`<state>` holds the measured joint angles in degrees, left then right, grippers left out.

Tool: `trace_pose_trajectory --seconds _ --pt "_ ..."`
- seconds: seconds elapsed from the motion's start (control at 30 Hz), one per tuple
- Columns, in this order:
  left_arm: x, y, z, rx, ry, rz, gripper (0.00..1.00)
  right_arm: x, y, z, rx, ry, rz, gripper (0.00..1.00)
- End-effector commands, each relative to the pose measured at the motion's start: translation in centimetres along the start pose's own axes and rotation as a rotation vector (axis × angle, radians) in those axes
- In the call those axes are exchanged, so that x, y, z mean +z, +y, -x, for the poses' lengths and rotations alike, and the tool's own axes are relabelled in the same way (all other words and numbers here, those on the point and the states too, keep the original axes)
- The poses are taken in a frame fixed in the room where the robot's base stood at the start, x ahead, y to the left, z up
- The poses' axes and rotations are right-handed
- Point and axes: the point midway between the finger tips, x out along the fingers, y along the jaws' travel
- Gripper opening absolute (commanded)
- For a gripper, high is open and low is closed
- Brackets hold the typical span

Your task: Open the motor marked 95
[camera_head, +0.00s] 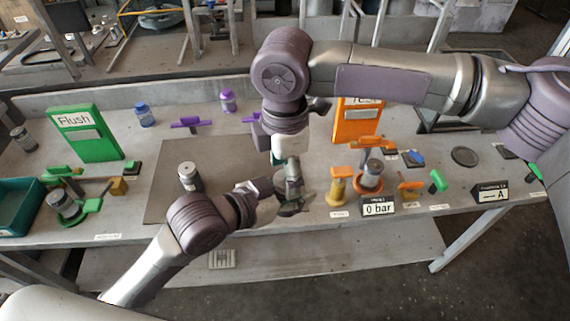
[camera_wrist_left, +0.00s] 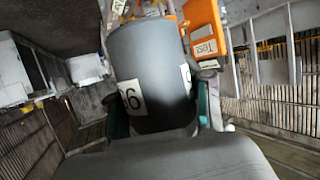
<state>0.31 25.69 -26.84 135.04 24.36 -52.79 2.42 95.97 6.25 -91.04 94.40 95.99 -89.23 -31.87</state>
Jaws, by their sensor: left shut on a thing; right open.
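A dark grey cylindrical motor (camera_wrist_left: 150,70) fills the middle of the left wrist view. It carries white labels; the digits on one start with a 9 or 6 and are turned and partly cut off, so I cannot read the full number. My left gripper (camera_wrist_left: 160,118) is shut on this motor, one green-tipped finger at each side.
Another grey motor (camera_head: 188,177) stands on the grey mat (camera_head: 160,205). A green Flush panel (camera_head: 87,133) and green fixture are at left, an orange test panel (camera_head: 357,124) and fixture with a motor (camera_head: 371,172) at right. A gauge sign reads 0 bar (camera_head: 378,207).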

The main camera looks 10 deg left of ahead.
Motion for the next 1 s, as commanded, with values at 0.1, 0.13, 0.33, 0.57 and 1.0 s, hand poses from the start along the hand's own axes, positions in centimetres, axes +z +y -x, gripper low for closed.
trace_pose_trajectory --seconds 0.1,0.13,0.33,0.57,1.0 --pt "-0.13 0.0 0.03 0.0 0.003 -0.001 0.0 0.01 0.0 0.03 0.0 0.0 0.0 0.64" --pt "-0.12 0.0 0.03 0.0 0.003 -0.001 0.0 0.01 0.0 0.03 0.0 0.0 0.0 0.59" --pt "-0.14 0.04 0.04 0.001 0.004 -0.001 0.0 0.01 0.03 0.05 0.001 0.0 -0.001 0.26" --pt "-0.18 0.19 0.06 0.005 0.005 -0.001 0.0 -0.02 -0.08 0.03 -0.002 0.0 0.001 0.0" --pt "-0.25 0.33 0.07 0.008 0.007 0.0 0.0 -0.02 0.06 0.12 0.002 0.001 0.0 0.0"
